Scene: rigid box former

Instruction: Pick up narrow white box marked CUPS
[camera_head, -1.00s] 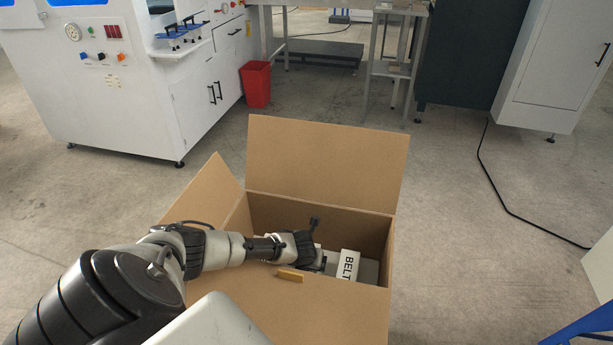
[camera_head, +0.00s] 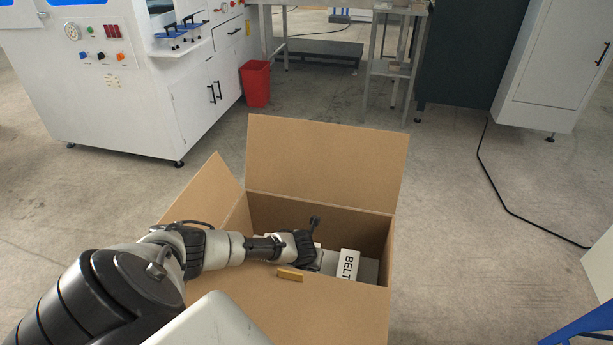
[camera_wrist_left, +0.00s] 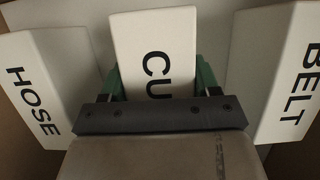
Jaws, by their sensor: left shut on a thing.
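In the left wrist view, a narrow white box with the dark letters CU (camera_wrist_left: 155,45) stands between the fingers of my left gripper (camera_wrist_left: 160,88). The rest of its lettering is hidden behind the gripper. The green fingers lie against both sides of the box, and the gripper is shut on it. In the head view, my left gripper (camera_head: 312,258) is down inside the open cardboard box (camera_head: 335,212), and the CUPS box is mostly hidden there. My right gripper is not in view.
A white box marked BELT (camera_head: 348,262) stands right of the gripper; it also shows in the wrist view (camera_wrist_left: 290,75). A white box marked HOSE (camera_wrist_left: 38,85) is on the left. The carton's raised flaps and walls surround the arm closely.

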